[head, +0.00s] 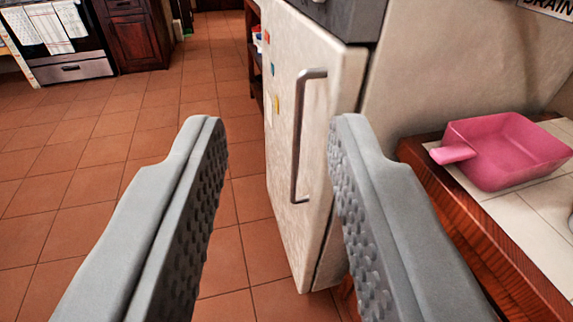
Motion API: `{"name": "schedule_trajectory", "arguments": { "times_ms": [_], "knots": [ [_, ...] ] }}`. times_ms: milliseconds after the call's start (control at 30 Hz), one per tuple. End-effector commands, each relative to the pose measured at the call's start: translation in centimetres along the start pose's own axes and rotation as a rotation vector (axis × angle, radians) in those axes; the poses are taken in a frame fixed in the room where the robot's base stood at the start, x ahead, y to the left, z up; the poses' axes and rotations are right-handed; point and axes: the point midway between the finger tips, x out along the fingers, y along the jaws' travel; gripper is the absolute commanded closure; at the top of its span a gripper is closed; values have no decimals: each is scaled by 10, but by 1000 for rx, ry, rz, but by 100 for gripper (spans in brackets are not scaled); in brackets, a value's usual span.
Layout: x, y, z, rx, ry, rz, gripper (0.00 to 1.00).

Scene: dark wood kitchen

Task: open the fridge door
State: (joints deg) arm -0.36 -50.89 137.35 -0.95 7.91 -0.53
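The fridge door (327,120) is off-white and shows right of centre in the head view, seen at a slant. It looks shut against the fridge body. A grey metal bar handle (298,140) runs upright on it. My gripper (280,125) is open, with its two grey ridged fingers spread wide to the left and right. The handle shows between the fingers in the picture, nearer the right one. The right fingertip overlaps the edge of the door in view. I cannot tell how far the handle is from the fingers, and no contact shows.
A wooden counter with a white tiled top (545,205) stands at the right, with a pink square pan (508,150) on it. A grey box (345,18) sits on top of the fridge. The tiled floor (110,140) at the left is clear up to an oven (72,45).

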Motion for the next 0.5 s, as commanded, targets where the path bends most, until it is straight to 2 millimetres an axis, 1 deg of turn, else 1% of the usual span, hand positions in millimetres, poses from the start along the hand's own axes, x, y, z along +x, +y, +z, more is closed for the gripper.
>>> {"name": "schedule_trajectory", "arguments": {
  "times_ms": [167, 300, 500],
  "knots": [
    [35, -10, 31, -150, -157, -30, 65],
    [66, -17, 65, -328, -322, -63, 65],
    [101, -23, 113, -591, -546, -111, 65]
  ]
}}
